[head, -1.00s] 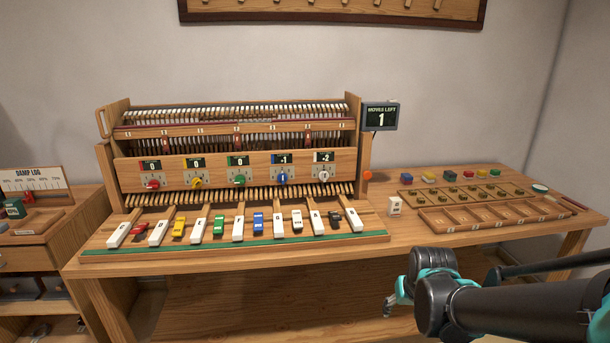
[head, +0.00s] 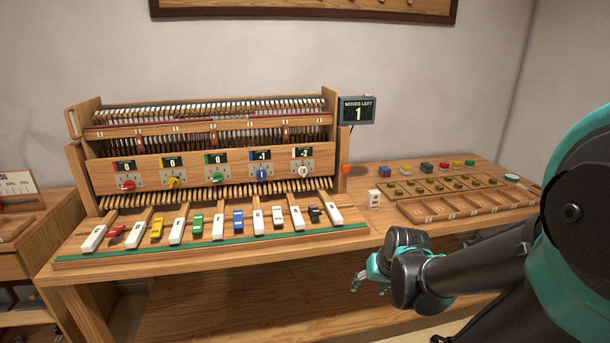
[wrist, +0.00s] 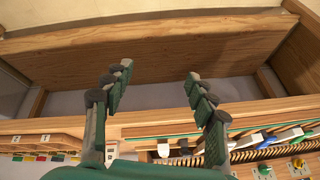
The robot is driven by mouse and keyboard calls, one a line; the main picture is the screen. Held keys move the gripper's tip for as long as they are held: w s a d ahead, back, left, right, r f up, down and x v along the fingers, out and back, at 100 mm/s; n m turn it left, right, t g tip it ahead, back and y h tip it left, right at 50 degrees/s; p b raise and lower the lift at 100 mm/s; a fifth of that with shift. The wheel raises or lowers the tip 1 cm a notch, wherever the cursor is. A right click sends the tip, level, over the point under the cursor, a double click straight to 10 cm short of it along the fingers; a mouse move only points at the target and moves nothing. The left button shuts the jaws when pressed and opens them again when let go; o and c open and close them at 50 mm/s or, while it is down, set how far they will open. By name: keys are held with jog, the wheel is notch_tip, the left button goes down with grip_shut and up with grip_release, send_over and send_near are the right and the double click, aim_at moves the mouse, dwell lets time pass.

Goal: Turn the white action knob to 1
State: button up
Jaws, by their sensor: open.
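The white action knob (head: 303,171) is the rightmost of several coloured knobs on the wooden front panel of the piano action. The small display (head: 302,153) above it reads -2. My gripper (head: 357,283) is low in front of the bench, below and right of the white knob and well apart from it. In the wrist view my gripper (wrist: 155,85) is open, with nothing between its fingers. The wrist view looks upside down at the bench front and keys; I cannot pick out the white knob there.
A blue knob (head: 262,174) sits just left of the white one. Piano keys (head: 218,228) stick out below the panel. A screen (head: 358,110) reads "MOVES LEFT 1". A white block (head: 374,199) and wooden trays (head: 465,206) lie on the right of the bench.

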jog(key=w+a+r+m+t+y, duration=0.2)
jog(key=w+a+r+y, duration=0.2)
jog(key=w+a, duration=0.45)
jog(key=m+t+y, duration=0.5)
jog(key=m+t, duration=0.3)
send_near(305, 173)
jog(key=x, duration=0.9)
jog(key=shift+w+a, duration=0.1)
jog(key=shift+a, duration=0.05)
jog(key=c, duration=1.2)
jog(key=shift+o, duration=0.2)
